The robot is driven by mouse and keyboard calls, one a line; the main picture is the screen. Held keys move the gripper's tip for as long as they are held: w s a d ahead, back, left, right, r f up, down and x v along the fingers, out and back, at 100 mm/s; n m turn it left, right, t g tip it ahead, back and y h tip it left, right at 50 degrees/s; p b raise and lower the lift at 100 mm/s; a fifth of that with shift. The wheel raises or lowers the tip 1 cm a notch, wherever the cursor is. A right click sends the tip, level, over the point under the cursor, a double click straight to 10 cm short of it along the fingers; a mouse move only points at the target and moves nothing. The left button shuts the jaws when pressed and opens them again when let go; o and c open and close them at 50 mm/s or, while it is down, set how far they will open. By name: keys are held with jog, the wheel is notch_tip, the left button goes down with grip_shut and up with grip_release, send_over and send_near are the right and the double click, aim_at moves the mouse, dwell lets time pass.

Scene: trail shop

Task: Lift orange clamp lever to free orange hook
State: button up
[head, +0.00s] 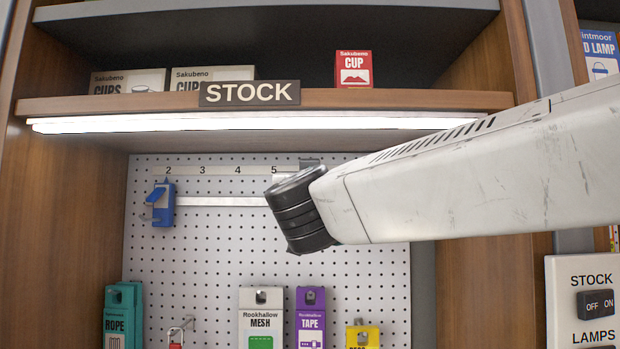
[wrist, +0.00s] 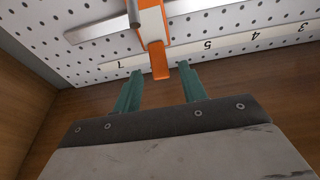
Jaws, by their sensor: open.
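The orange hook (wrist: 152,24) is on a rail of the pegboard in the wrist view, which shows the board upside down. Its grey metal prong (wrist: 133,12) sticks out toward the camera. The orange clamp lever (wrist: 160,62) extends from the hook's body across the numbered strip, near the 7. My gripper (wrist: 160,70) is open, its two teal fingers spread on either side of the lever's end. I cannot tell whether either finger touches it. In the head view my arm hides the orange hook, its lever and my gripper.
A blue hook (head: 163,204) hangs on the rail (head: 222,201) near number 2. Rope (head: 123,315), mesh (head: 261,318) and tape (head: 311,318) packs hang lower. The STOCK shelf (head: 140,103) overhangs the pegboard (head: 215,240). A wooden side wall (wrist: 30,105) is close in the wrist view.

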jog(key=v, duration=0.2)
jog(key=shift+s+f, duration=0.15)
jog(key=shift+s, duration=0.25)
